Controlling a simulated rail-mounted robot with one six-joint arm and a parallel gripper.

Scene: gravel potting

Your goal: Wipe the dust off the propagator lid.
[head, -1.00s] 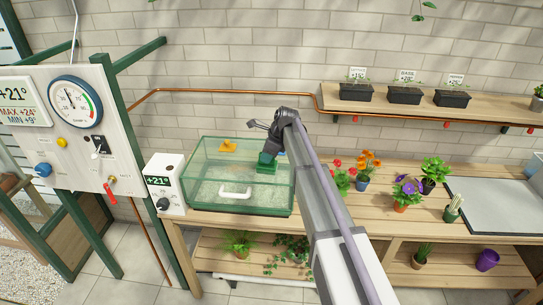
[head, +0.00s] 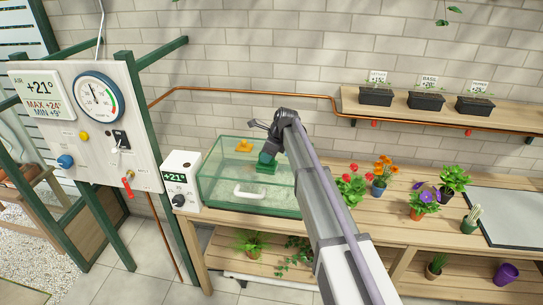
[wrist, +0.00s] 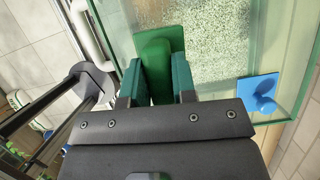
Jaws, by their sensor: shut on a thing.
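The propagator lid (head: 225,180) is a clear, green-edged cover on the bench, with a white handle (head: 250,190) at its front. Pale speckled dust (wrist: 215,55) shows on the lid in the wrist view. My gripper (head: 268,150) is over the lid's back right part, shut on a green wiping pad (head: 264,167). In the wrist view the pad (wrist: 158,70) sits between the two teal-lined fingers, its flat base at the lid. Whether it presses on the lid I cannot tell. My arm hides the lid's right end in the head view.
A white thermostat box (head: 181,182) stands left of the lid. Flowerpots (head: 379,187) stand to the right, under a wall shelf (head: 350,105).

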